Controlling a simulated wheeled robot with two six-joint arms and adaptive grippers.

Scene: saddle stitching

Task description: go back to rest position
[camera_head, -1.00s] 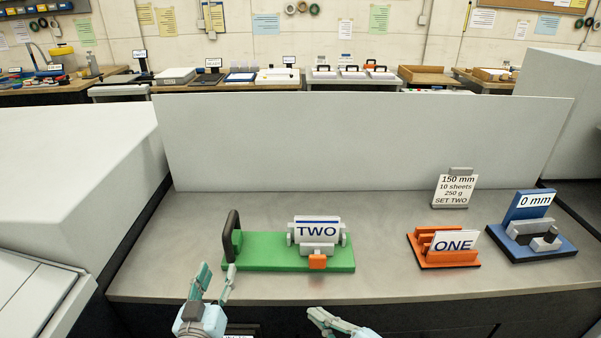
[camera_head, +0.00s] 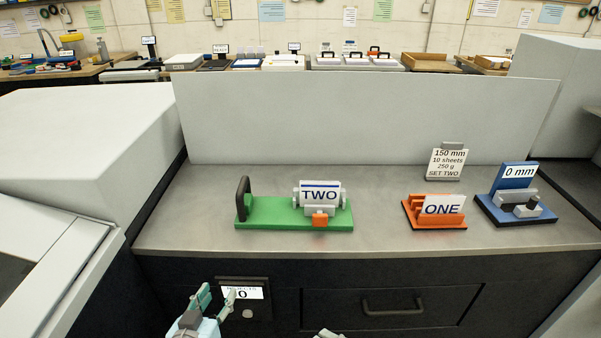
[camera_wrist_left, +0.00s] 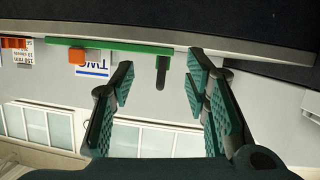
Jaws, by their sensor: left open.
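My left gripper (camera_head: 215,300) is open and empty in the head view, low in front of the dark cabinet below the worktop. In the left wrist view its two green-padded fingers (camera_wrist_left: 158,95) stand wide apart with nothing between them. Only a small pale tip of my right gripper (camera_head: 327,334) shows at the bottom edge of the head view, so its jaws cannot be judged. The green fixture (camera_head: 270,213) with a black handle and a "TWO" card (camera_head: 320,194) stands on the worktop, apart from both grippers. It also shows in the left wrist view (camera_wrist_left: 135,47).
The grey worktop (camera_head: 380,238) also holds an orange "ONE" holder (camera_head: 435,222), a blue "0 mm" device (camera_head: 515,215) and a "SET TWO" sign (camera_head: 446,162). A drawer handle (camera_head: 392,306) projects from the cabinet front. A white machine (camera_head: 90,135) stands at left.

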